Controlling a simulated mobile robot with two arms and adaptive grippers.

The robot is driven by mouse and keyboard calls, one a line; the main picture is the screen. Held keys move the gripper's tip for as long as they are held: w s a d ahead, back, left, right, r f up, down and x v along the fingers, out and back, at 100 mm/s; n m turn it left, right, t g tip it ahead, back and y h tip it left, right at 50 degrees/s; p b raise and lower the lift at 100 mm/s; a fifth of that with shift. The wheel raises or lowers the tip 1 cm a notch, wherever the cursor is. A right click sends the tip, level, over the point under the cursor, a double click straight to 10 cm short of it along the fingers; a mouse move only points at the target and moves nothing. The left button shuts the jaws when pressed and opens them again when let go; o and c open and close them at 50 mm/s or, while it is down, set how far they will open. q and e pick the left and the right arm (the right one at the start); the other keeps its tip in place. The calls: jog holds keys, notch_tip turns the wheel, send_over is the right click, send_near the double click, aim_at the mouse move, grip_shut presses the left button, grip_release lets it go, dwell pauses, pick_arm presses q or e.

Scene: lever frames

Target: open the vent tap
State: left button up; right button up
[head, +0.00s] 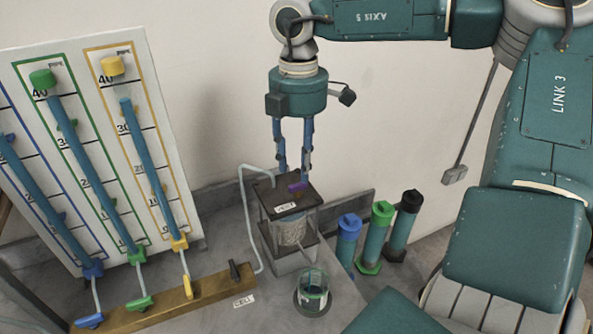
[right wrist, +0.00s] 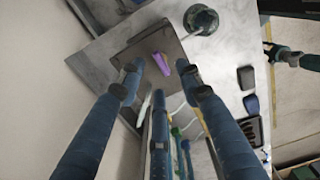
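A small purple lever (head: 298,186) lies on the dark top plate (head: 275,198) of a stand; I take it for the vent tap. The plate carries a white label too small to read. In the right wrist view the gripper (right wrist: 158,76) is open. A pink-violet strip (right wrist: 161,63) lies between the fingertips.
A gauge board (head: 190,215) with coloured tubes leans at left. A brass bar (head: 205,298) bears blue, green, yellow and black levers. A glass beaker (head: 313,290) stands in front of the stand. Blue (head: 348,240), green (head: 377,236) and black (head: 404,226) cylinders stand at right.

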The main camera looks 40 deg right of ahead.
aim_at(297, 177)
notch_tip(297, 177, down, 4)
jog(key=shift+w+f+p, duration=0.1)
jog(key=shift+w+p, duration=0.05)
jog(key=shift+p, duration=0.4)
jog(key=shift+f, duration=0.15)
jog(key=shift+c, duration=0.5)
pick_arm(q)
jog(key=shift+w+r, duration=0.75)
jog(key=shift+w, duration=0.2)
pick_arm(e)
grip_shut()
